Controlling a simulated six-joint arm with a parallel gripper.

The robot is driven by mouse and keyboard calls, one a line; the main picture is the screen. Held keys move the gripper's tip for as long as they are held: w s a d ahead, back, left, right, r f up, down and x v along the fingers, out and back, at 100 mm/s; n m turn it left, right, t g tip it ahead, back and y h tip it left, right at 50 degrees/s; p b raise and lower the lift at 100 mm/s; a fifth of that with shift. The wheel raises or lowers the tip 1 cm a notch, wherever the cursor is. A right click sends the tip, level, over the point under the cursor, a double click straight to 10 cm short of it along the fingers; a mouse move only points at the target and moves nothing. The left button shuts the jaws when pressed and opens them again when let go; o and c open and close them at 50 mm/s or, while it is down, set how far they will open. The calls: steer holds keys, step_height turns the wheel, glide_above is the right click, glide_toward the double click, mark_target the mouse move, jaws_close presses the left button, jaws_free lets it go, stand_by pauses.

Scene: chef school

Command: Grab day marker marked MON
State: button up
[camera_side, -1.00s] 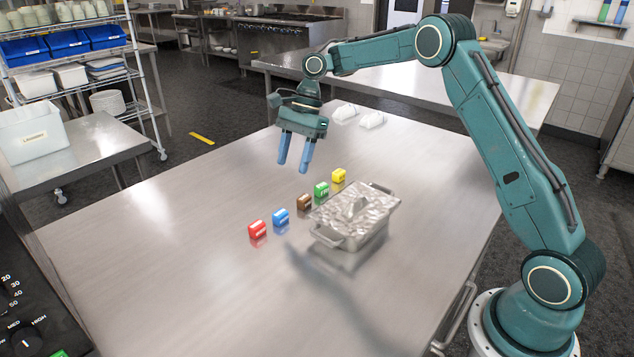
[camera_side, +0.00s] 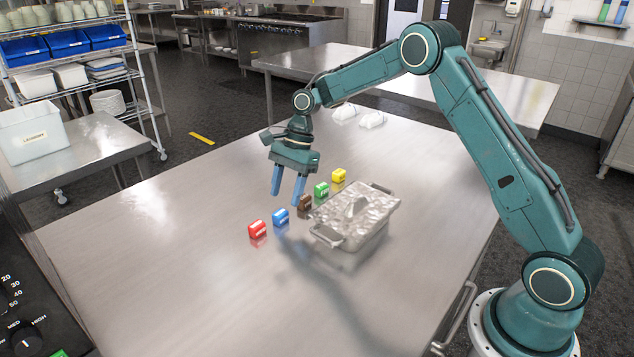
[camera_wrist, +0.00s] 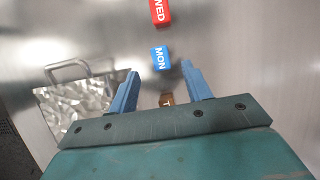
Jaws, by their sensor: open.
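The blue marker (camera_side: 280,216) sits on the steel table in the row of coloured markers. In the wrist view its label reads MON (camera_wrist: 160,59), and it lies just beyond the fingertips, roughly in line with the gap between them. My gripper (camera_side: 287,197) is open and empty, pointing down above the table behind the blue and brown markers. Its two blue fingers also show in the wrist view (camera_wrist: 160,70). The fingers appear apart from the marker.
A red marker (camera_side: 257,230), labelled WED in the wrist view (camera_wrist: 160,10), stands beside the blue one. A brown (camera_side: 305,202), a green (camera_side: 321,190) and a yellow marker (camera_side: 339,175) continue the row. The table's left side is clear.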

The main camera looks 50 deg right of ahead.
mark_target(281, 212)
steer(key=shift+x, duration=2.3)
steer(key=shift+a, duration=0.1)
steer(key=shift+c, duration=0.4)
steer(key=c, duration=1)
